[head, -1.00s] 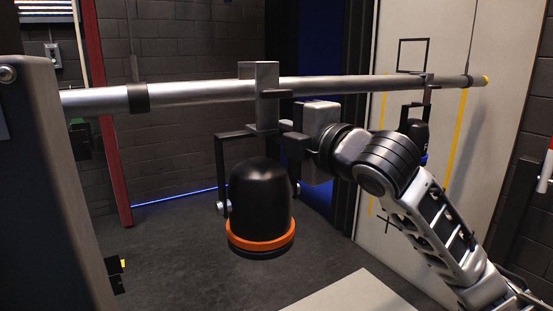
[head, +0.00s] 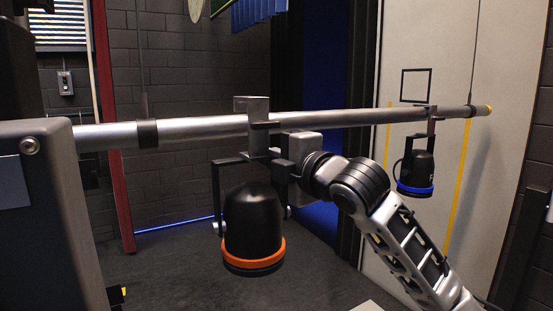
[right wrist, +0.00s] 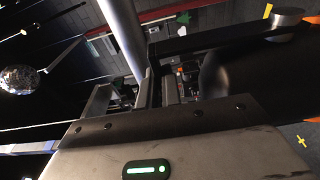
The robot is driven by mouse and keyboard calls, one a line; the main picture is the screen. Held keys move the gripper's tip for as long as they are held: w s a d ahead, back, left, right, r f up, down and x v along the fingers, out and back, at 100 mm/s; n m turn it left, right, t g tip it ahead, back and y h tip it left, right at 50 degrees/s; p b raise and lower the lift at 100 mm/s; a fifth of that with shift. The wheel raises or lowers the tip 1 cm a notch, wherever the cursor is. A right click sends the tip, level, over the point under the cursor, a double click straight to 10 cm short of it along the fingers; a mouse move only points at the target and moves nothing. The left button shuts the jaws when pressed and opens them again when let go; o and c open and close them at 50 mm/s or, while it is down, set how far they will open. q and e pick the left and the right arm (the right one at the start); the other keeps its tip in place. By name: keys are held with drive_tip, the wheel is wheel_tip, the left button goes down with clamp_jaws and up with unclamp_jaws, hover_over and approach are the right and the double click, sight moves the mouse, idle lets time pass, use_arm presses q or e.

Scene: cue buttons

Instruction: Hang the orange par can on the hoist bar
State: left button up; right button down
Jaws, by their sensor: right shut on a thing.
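The orange par can (head: 252,223) is a black can with an orange ring low down, hanging upright in a black yoke below the hoist bar (head: 340,118). Its grey clamp (head: 258,143) is at the bar, with the top standing above it and the bar crossing the clamp. Whether the clamp bears on the bar I cannot tell. My right gripper (head: 284,150) is shut on the par can's clamp or yoke top, coming from the right just below the bar. In the right wrist view the bar (right wrist: 121,35) runs up from the jaws. My left gripper is not in view.
A blue-ringed par can (head: 416,172) hangs from the bar's right part. Dark bands (head: 147,133) mark the bar. A grey housing (head: 50,200) stands at the bar's left end. The bar between the two cans is free apart from my right arm below it.

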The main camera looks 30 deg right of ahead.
drive_tip(key=shift+w+d+r, duration=0.1)
drive_tip(key=shift+w+r, duration=0.05)
drive_tip(key=shift+w, duration=0.55)
drive_tip(key=shift+w+r, duration=0.15)
drive_tip(key=shift+w, duration=0.55)
use_arm(q)
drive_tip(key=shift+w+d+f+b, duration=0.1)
drive_tip(key=shift+b, duration=0.3)
use_arm(e)
drive_tip(key=w+f, duration=0.2)
drive_tip(key=w, duration=0.5)
drive_tip(key=shift+w+d+f, duration=0.2)
drive_tip(key=shift+w+f, duration=0.05)
drive_tip(key=shift+w, duration=0.1)
